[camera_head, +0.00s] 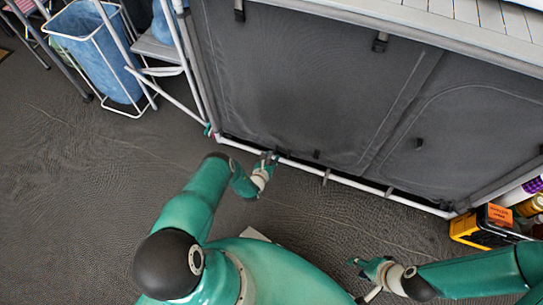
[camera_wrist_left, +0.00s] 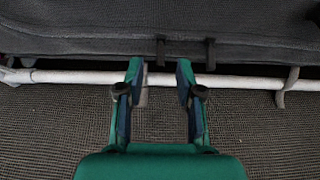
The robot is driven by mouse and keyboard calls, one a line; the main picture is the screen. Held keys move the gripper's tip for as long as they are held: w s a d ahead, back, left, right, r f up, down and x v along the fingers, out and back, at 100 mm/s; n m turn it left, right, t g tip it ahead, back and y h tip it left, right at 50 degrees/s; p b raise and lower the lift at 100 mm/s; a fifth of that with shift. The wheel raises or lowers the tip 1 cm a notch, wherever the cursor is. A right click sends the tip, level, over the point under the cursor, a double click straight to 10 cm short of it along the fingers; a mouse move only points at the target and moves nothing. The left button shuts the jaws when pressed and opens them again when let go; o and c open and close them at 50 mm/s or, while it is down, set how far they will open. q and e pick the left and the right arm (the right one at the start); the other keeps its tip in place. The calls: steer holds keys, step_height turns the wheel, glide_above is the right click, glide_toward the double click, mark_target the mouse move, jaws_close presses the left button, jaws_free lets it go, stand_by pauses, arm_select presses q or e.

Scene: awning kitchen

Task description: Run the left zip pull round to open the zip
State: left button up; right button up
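The grey fabric front (camera_head: 300,80) of the cabinet has two panels with pale curved zip seams (camera_head: 222,85). Small dark tabs sit low on the left panel, one (camera_head: 316,154) right of my left gripper; I cannot tell which is the left zip pull. My left gripper (camera_head: 268,158) is at the bottom edge of the left panel. In the left wrist view it (camera_wrist_left: 159,72) is open and empty. One dark tab (camera_wrist_left: 160,52) is just beyond the gap between its fingers, another (camera_wrist_left: 210,54) beyond its right finger. My right gripper (camera_head: 358,279) is open and empty, away from the cabinet.
A white rail (camera_head: 345,180) runs along the cabinet's bottom; it crosses behind the fingers in the left wrist view (camera_wrist_left: 235,81). A rack with a blue bag (camera_head: 95,50) stands left. A yellow and black box (camera_head: 478,232) stands right. The floor (camera_head: 90,200) at left is clear.

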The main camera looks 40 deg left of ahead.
mark_target(275, 152)
arm_select(q)
steer(key=shift+b+x, duration=0.6)
steer(key=shift+x, duration=0.95)
jaws_close()
